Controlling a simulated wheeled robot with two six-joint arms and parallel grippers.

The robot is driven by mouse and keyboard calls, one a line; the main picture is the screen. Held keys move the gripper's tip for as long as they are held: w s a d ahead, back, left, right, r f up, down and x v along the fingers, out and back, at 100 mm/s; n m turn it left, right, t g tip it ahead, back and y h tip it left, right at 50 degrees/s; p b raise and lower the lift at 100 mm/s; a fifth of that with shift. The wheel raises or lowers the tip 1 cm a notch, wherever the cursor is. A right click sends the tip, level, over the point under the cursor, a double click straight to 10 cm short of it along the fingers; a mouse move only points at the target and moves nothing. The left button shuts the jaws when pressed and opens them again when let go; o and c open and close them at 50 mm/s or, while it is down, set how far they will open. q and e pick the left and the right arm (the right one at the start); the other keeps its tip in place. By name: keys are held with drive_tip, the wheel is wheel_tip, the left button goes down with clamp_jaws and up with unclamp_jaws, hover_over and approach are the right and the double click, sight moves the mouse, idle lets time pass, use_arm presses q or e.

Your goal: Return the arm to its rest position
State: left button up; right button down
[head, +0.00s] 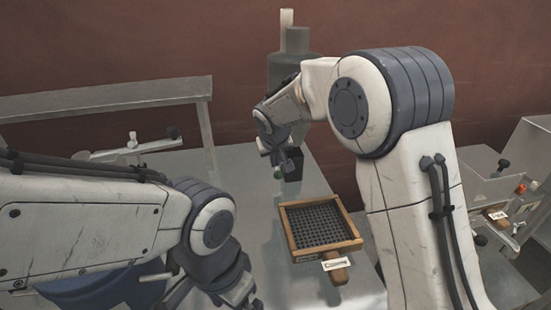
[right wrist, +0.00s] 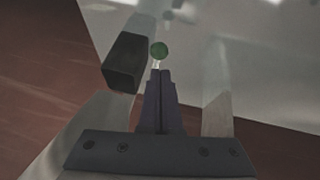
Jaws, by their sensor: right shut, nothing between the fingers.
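My right arm reaches over the metal table from the right in the head view. My right gripper (head: 277,163) is small and partly hidden there, beside a dark block and a green ball. In the right wrist view its fingers (right wrist: 160,76) are together, with nothing between them. The green ball (right wrist: 159,50) on a thin pale stem shows just past the fingertips; I cannot tell whether they touch. My left arm (head: 205,225) comes in from the left, and its fingers are outside the frame.
A dark block (head: 293,164) stands close to my right gripper. A wooden-framed tray with a dark grid (head: 290,229) lies on the table (head: 267,285). A grey cylindrical machine (head: 285,68) stands behind. A metal rail (head: 105,98) is at left, and equipment (head: 500,190) at right.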

drive_tip(key=s+r+b, duration=0.3)
drive_tip(key=s+r, duration=0.4)
drive_tip(key=s, duration=0.1)
use_arm(q)
drive_tip(key=shift+f, duration=0.75)
use_arm(e)
drive_tip(key=s+d+f+n+g, duration=0.1)
drive_tip(key=s+f+n+g, duration=0.1)
drive_tip(key=s, duration=1.4)
drive_tip(key=s+f+n+g+y, duration=0.1)
drive_tip(key=s+f+g, duration=0.3)
drive_tip(key=s, duration=1.1)
wheel_tip(320, 180, down, 2)
drive_tip(key=shift+s+d+f+n+y, duration=0.2)
drive_tip(key=shift+s+d+n+y, duration=0.15)
drive_tip(key=shift+n, duration=0.45)
